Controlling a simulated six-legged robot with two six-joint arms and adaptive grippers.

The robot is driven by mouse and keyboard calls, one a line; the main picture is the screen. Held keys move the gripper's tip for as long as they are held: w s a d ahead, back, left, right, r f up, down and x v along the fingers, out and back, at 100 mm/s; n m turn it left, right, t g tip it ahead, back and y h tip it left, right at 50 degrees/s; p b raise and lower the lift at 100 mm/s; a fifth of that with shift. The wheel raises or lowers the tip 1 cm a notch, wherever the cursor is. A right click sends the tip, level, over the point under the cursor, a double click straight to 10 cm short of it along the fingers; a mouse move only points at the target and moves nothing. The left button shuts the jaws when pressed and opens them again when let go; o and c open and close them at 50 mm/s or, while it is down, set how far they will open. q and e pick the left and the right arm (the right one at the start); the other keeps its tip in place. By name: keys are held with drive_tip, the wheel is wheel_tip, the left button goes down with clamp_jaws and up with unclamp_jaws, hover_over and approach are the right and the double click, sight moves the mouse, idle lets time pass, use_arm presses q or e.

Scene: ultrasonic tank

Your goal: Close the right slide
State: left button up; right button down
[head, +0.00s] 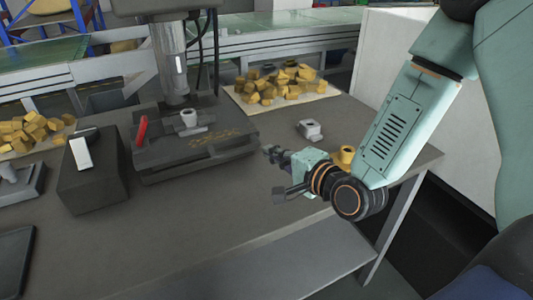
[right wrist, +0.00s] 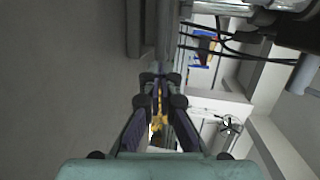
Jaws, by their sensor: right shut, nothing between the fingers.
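A dark machine base (head: 190,165) stands on the grey table, with a column above it and a red handle (head: 141,130) at its left. A small light-coloured part (head: 189,118) sits on top of it. I cannot single out the right slide in either view. My right gripper (head: 269,152) is just right of the base's right side, above the table, its fingers pointing left. It is shut and empty; the fingers meet in the right wrist view (right wrist: 160,80). I cannot tell whether it touches the base. My left gripper is not in view.
A pale sheet with yellow blocks (head: 275,85) lies behind the base at right. A small whitish part (head: 310,129) and a yellow piece (head: 346,154) are near my right arm. A dark box (head: 92,175) stands at left. The table's front (head: 190,235) is bare.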

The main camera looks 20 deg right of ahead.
sight(259, 141)
drive_tip(key=shift+x, duration=0.85)
drive_tip(key=shift+w+a+f, duration=0.1)
drive_tip(key=shift+w+f, duration=0.05)
drive_tip(key=shift+w, duration=0.3)
drive_tip(key=w+b, duration=0.1)
drive_tip(key=w, duration=0.3)
drive_tip(key=shift+b, duration=0.3)
drive_tip(key=shift+r, duration=0.2)
